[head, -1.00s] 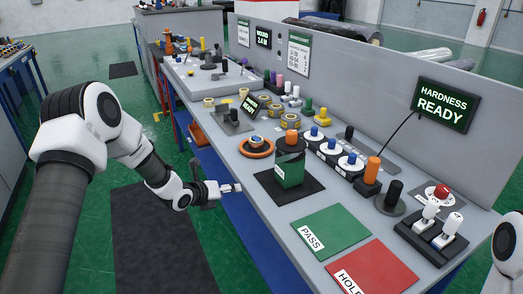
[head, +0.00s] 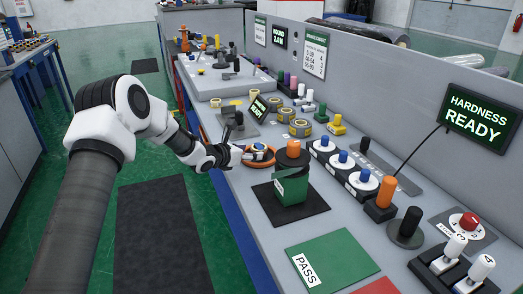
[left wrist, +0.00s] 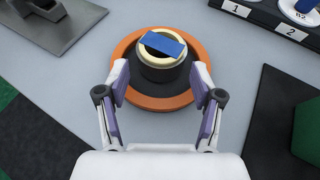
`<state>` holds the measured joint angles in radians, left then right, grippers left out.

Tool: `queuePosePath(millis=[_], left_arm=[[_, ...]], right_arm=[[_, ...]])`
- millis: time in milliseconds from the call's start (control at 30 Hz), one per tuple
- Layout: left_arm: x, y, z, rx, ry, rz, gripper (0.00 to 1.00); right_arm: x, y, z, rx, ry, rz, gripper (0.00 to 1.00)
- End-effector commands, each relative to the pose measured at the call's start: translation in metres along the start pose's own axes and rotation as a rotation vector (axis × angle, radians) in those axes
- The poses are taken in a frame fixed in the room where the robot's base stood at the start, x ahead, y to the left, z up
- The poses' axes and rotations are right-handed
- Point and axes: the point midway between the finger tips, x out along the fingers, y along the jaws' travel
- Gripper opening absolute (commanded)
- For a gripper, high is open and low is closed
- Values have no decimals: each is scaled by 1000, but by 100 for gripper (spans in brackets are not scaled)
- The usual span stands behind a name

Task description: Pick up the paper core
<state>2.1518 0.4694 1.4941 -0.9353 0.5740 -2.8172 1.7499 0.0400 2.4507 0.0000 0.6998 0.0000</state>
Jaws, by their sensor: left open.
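The paper core looks to be the cream ring (left wrist: 161,47) with a blue strip across its top. It rests on a dark centre in a round orange dish (left wrist: 170,103), and the same ring shows small in the head view (head: 260,148). My left gripper (left wrist: 161,80) is open in the left wrist view, its two purple-padded fingers reaching over the near part of the dish. The fingertips lie on either side of the core's near side, with nothing held. In the head view my left gripper (head: 240,153) is at the dish's left edge. My right gripper is not in view.
A green container (head: 292,187) stands on a black mat (head: 268,205) right of the dish. A tilted small screen (head: 258,106) stands behind it. Blue-knobbed white discs (head: 361,182) line the back right. A green PASS pad (head: 333,250) lies in front.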

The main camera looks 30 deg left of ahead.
Motion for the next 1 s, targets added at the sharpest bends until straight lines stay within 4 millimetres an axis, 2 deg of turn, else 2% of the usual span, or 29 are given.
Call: queuePosePath(millis=[233,333,500,633,667,1000], left_arm=[[42,-2,1,2,2,-1,66],[49,-2,1,-1,2,-1,66],[49,-2,1,-2,1,-1,66],[49,-2,1,-3,1,0,20],[49,-2,1,-3,1,-1,17],[49,-2,2,-2,2,-1,17]], right_arm=[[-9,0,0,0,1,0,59],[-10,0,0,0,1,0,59],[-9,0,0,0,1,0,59],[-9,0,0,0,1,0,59],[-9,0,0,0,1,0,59],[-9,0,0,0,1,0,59]])
